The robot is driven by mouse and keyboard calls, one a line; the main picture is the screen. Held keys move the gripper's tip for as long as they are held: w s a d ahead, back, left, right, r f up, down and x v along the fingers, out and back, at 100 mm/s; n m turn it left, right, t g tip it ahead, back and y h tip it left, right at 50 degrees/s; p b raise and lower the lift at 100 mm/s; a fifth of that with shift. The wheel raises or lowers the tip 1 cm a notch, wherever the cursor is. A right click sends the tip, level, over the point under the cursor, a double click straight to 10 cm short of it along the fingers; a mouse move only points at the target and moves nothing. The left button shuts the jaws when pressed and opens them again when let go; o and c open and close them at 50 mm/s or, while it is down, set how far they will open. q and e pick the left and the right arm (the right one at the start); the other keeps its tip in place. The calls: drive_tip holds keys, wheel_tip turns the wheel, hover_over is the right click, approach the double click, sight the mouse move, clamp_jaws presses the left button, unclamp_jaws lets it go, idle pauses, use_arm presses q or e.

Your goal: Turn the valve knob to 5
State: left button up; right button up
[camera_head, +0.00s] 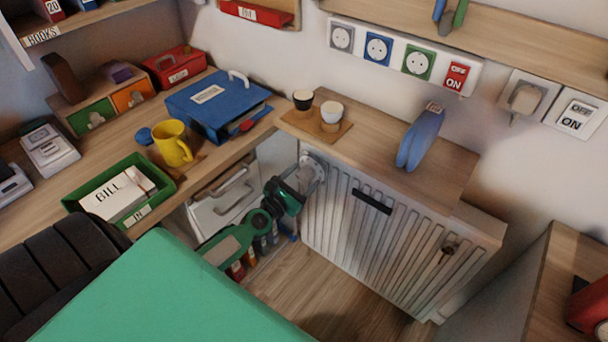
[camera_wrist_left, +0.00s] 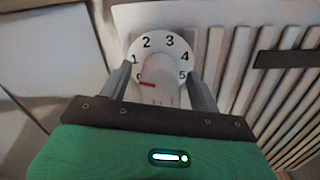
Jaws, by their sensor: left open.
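The white valve knob (camera_wrist_left: 155,68) is on the left end of the ribbed radiator (camera_head: 350,215). In the left wrist view its round face shows the numbers 0 to 5, and a red pointer mark lies by the 0 at the lower left. In the head view the knob (camera_head: 310,169) is partly hidden by my gripper. My left gripper (camera_head: 306,186) is open, with one finger on each side of the knob. In the left wrist view the gripper (camera_wrist_left: 160,88) shows gaps that are hard to judge, so I cannot tell whether the fingers touch it. My right gripper is not in view.
A wooden shelf (camera_head: 400,165) with two cups and a blue object runs above the radiator. A dark bar (camera_head: 372,201) is on the radiator front. White drawers (camera_head: 222,200) stand left of my gripper, under the desk. Bare floor (camera_head: 300,285) lies in front.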

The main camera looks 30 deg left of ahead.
use_arm(q)
drive_tip(key=shift+w, duration=0.55)
drive_tip(key=c, duration=1)
drive_tip(key=shift+o, duration=0.2)
